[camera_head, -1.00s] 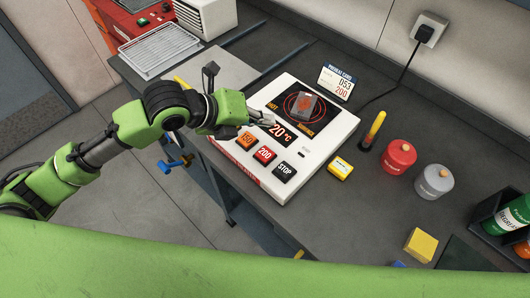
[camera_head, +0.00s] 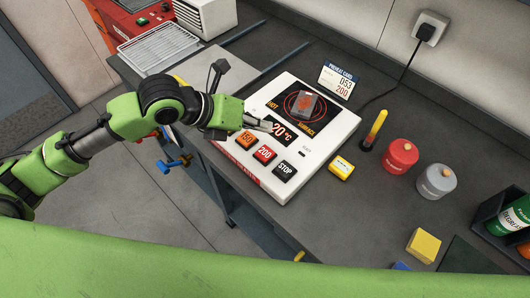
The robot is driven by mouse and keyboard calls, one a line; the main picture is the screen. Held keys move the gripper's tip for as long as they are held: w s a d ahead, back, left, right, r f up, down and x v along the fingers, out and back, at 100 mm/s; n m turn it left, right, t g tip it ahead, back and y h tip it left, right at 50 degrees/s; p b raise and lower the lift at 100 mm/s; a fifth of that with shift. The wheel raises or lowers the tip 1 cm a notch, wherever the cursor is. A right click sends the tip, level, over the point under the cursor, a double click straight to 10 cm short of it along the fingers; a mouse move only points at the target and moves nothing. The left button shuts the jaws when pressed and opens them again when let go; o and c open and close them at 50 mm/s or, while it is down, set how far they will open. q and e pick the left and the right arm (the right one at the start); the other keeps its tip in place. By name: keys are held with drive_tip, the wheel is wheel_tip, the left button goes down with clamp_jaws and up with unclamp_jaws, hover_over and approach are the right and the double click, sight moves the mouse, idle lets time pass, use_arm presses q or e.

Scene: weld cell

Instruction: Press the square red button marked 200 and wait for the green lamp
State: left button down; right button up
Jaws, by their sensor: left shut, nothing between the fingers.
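The square red button marked 200 (camera_head: 265,154) sits on the front of a white preheat plate unit (camera_head: 325,150), between an orange button marked 150 (camera_head: 246,140) and a black STOP button (camera_head: 284,170). The display (camera_head: 283,132) reads 20 °C. A small dark slot (camera_head: 302,154) shows on the panel to the right; no green light is visible. My left gripper (camera_head: 266,127) is shut and empty. It is over the panel, above the 150 and 200 buttons in the picture, by the display's left edge, and appears apart from the red button. My right gripper is not in view.
A dark metal workpiece (camera_head: 304,105) lies on the unit's hot surface. A card (camera_head: 340,82) reading 053 and 200 stands behind. A yellow box (camera_head: 341,168), yellow-tipped tool (camera_head: 374,130), red pot (camera_head: 400,156) and grey pot (camera_head: 436,181) stand to the right.

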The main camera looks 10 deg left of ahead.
use_arm(q)
drive_tip(key=b, duration=0.6)
approach(269, 150)
drive_tip(key=w+d, duration=0.1)
drive_tip(key=w+d+f, duration=0.2)
drive_tip(key=d, duration=0.1)
drive_tip(key=shift+d, duration=0.1)
drive_tip(key=shift+s+f, duration=0.1)
drive_tip(key=shift+f, duration=0.35)
drive_tip(key=shift+f, duration=0.35)
drive_tip(key=shift+f+b, duration=0.4)
drive_tip(key=shift+f, duration=0.2)
idle(0.7)
drive_tip(key=shift+r, duration=0.1)
drive_tip(key=shift+r+p, duration=0.9)
drive_tip(key=shift+p, duration=0.05)
drive_tip(key=shift+r, duration=0.1)
